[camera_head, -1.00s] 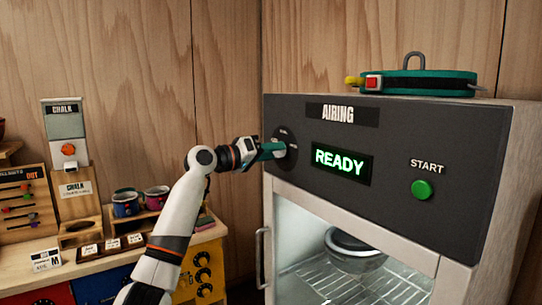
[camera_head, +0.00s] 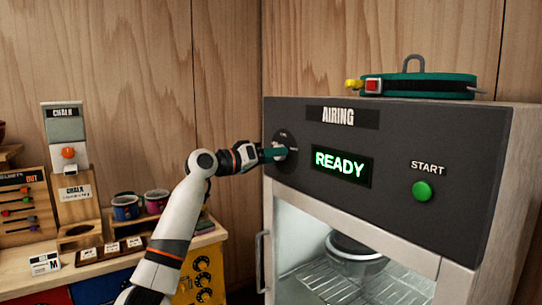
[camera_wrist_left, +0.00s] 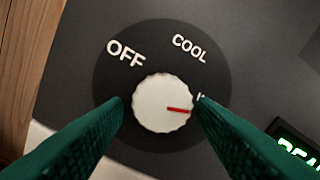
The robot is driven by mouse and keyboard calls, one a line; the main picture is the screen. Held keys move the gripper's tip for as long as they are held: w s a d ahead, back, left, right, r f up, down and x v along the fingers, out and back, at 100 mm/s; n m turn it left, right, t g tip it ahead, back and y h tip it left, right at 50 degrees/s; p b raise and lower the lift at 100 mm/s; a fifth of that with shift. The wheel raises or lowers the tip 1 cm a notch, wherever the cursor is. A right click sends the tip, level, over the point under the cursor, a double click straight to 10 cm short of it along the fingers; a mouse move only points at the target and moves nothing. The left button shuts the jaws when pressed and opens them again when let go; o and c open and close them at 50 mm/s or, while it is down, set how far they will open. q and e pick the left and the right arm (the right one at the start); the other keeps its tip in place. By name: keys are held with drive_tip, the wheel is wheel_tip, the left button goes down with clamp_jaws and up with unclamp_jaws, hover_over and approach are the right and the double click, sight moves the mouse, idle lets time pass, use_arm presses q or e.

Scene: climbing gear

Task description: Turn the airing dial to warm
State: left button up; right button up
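The airing dial (camera_wrist_left: 158,103) is a white round knob on a dark disc, on the front panel of the airing cabinet. Its red mark points right, towards a label mostly hidden by a fingertip; OFF and COOL are readable to the upper left and upper right. My left gripper (camera_head: 273,153) is at the dial in the head view. In the left wrist view its green fingers stand on either side of the knob, open; a small gap shows on the left, and contact on the right is unclear. My right gripper is not in view.
The cabinet panel (camera_head: 400,140) has a lit READY display (camera_head: 342,166) and a green START button (camera_head: 422,191). A glass door with a handle (camera_head: 262,262) is below. A teal harness belt (camera_head: 430,86) lies on top. A chalk shelf (camera_head: 70,150) and cups stand left.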

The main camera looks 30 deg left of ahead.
use_arm(q)
drive_tip(key=shift+o, duration=0.3)
drive_tip(key=shift+r, duration=0.15)
drive_tip(key=shift+s+a, duration=0.1)
drive_tip(key=b+v, duration=0.4)
drive_tip(key=v, duration=0.8)
